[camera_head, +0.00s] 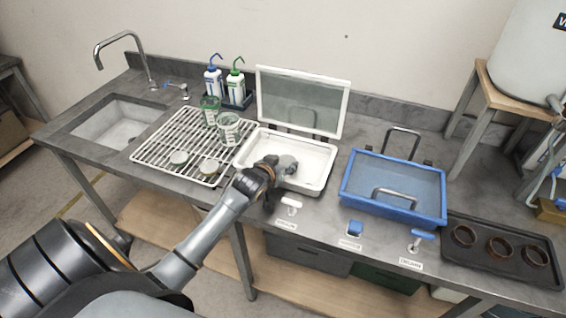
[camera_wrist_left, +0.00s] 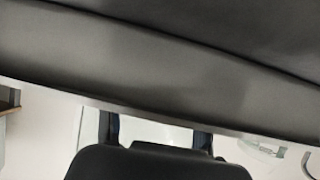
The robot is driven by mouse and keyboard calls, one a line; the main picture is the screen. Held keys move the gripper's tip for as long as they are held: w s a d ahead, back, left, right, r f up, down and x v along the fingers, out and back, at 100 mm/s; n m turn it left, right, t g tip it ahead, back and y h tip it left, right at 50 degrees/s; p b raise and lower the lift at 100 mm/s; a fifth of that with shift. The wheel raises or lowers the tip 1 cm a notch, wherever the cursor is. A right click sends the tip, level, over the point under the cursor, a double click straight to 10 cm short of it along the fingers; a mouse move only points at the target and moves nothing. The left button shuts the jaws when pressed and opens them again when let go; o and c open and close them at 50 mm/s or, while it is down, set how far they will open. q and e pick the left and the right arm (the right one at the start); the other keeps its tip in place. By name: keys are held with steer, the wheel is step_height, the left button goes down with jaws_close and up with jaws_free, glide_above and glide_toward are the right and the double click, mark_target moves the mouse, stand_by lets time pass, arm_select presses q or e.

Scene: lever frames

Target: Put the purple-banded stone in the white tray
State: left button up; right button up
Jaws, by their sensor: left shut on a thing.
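The white tray (camera_head: 318,178) stands on the grey bench with its clear, white-framed lid (camera_head: 302,100) raised open behind it. My left gripper (camera_head: 280,166) reaches in from the left over the tray's front part. It is shut on a small grey stone (camera_head: 288,164), which shows just past the fingers, above or inside the tray. I cannot tell whether it touches the tray floor. No purple band can be made out on it. In the left wrist view a dark grey surface fills the top, and the finger parts (camera_wrist_left: 160,138) show at the bottom. My right gripper is not in view.
A wire rack (camera_head: 160,150) with green-marked beakers and small round items stands left of the tray. A blue container (camera_head: 395,185) with a clear lid is on the right. Small levers (camera_head: 290,203) line the bench front. A dark tray (camera_head: 480,262) holds copper-coloured rings.

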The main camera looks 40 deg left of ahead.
arm_select(q)
steer(key=o, duration=1.2)
steer(key=shift+f, duration=0.15)
steer(key=shift+s+r, duration=0.1)
steer(key=shift+r, duration=0.1)
steer(key=v, duration=1.2)
steer(key=shift+b, duration=0.35)
